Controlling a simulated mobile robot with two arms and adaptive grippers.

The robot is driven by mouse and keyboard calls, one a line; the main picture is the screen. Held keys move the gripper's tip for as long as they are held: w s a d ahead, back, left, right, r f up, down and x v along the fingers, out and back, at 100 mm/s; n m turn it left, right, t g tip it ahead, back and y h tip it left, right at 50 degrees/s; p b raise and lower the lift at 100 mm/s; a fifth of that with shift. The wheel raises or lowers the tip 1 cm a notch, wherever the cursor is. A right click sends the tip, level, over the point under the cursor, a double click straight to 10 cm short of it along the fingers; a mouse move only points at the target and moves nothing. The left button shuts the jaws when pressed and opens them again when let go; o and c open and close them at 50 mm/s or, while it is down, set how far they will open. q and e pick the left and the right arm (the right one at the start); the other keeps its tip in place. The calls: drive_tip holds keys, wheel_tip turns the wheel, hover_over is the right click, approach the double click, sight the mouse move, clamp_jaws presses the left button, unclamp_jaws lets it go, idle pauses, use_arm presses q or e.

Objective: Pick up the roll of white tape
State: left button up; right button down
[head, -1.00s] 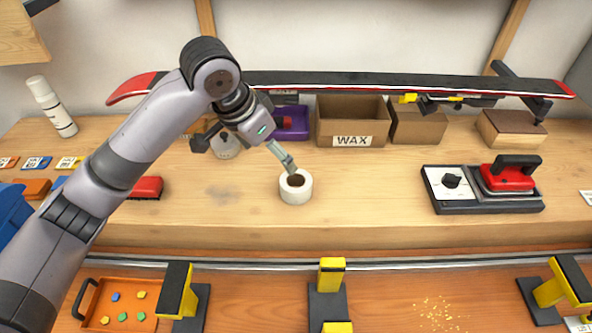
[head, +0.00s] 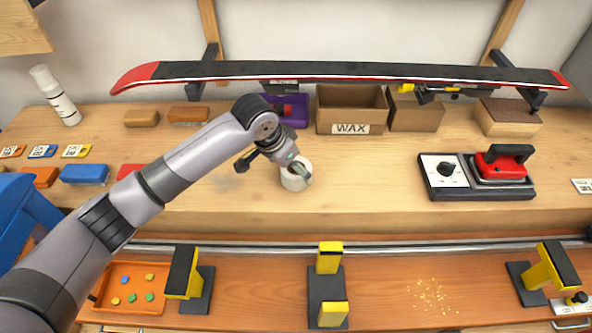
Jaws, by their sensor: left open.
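The roll of white tape (head: 294,182) stands on the wooden bench, left of the picture's middle, in front of the purple bin. My left gripper (head: 302,172) is over the roll from above, its fingers at the roll's top and right side. The gripper is open. It hides part of the roll's top and hole, and I cannot tell whether the fingers touch the roll. My right gripper is not in view.
A cardboard box marked WAX (head: 352,108) and a purple bin (head: 293,108) stand behind. A red waxing iron on its base (head: 478,178) is at right. A ski (head: 340,71) spans the back. Yellow-and-black clamps (head: 329,258) stand in front. Bench right of the roll is clear.

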use_arm(q)
drive_tip(key=x, duration=0.3)
drive_tip(key=shift+w+d+f+p, duration=0.1)
drive_tip(key=shift+w+p, duration=0.1)
drive_tip(key=shift+p, duration=0.1)
drive_tip(key=shift+c, duration=0.6)
drive_tip(key=c, duration=1.1)
